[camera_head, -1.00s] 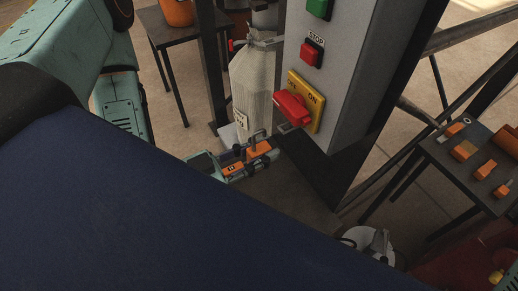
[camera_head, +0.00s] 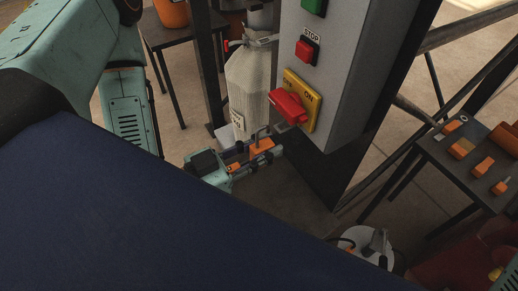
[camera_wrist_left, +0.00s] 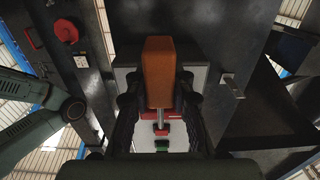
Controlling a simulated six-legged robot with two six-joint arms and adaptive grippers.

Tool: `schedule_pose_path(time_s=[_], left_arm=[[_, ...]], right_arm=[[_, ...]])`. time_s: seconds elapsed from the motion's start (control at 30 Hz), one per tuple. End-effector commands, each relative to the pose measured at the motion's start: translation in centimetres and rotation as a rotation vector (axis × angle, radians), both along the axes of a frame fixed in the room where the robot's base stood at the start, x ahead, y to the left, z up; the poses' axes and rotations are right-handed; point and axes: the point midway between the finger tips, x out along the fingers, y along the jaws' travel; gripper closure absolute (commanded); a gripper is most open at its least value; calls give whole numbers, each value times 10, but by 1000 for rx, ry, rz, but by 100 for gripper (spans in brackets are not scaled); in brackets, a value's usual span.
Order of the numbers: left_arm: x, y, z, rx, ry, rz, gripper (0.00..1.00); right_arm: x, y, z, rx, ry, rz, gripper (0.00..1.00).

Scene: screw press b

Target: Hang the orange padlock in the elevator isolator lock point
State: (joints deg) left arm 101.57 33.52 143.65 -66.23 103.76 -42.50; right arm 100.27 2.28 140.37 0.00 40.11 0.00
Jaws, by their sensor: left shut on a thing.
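The orange padlock (camera_head: 262,145) is in my left gripper (camera_head: 260,151), its shackle pointing up, in the head view. The gripper is shut on its body. The elevator isolator (camera_head: 297,102), a red handle on a yellow plate marked ON, is on the grey control box just above and to the right of the padlock. The shackle is close to the handle's lower end; I cannot tell whether they touch. The lock point itself is not clear. In the left wrist view the padlock (camera_wrist_left: 158,72) sits between the two dark fingers. My right gripper is not in view.
The grey control box (camera_head: 335,75) has a red STOP button (camera_head: 307,50) and a green button (camera_head: 315,6) above the isolator. A pale cylinder (camera_head: 247,85) stands behind the gripper. A dark table (camera_head: 455,185) at right carries several orange items.

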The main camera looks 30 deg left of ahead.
Motion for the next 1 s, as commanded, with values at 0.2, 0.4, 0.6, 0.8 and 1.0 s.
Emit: schedule_pose_path(time_s=[0.2, 0.4, 0.6, 0.8, 1.0], left_arm=[[6, -4, 0, 1, -1, -2, 100], [11, -7, 0, 2, -1, -1, 100], [14, -8, 0, 1, -1, 0, 100], [15, -8, 0, 1, -1, 1, 100], [14, -8, 0, 1, -1, 1, 100]], right_arm=[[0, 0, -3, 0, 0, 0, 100], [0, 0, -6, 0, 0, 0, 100], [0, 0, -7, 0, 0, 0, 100], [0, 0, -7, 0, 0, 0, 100], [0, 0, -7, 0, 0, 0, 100]])
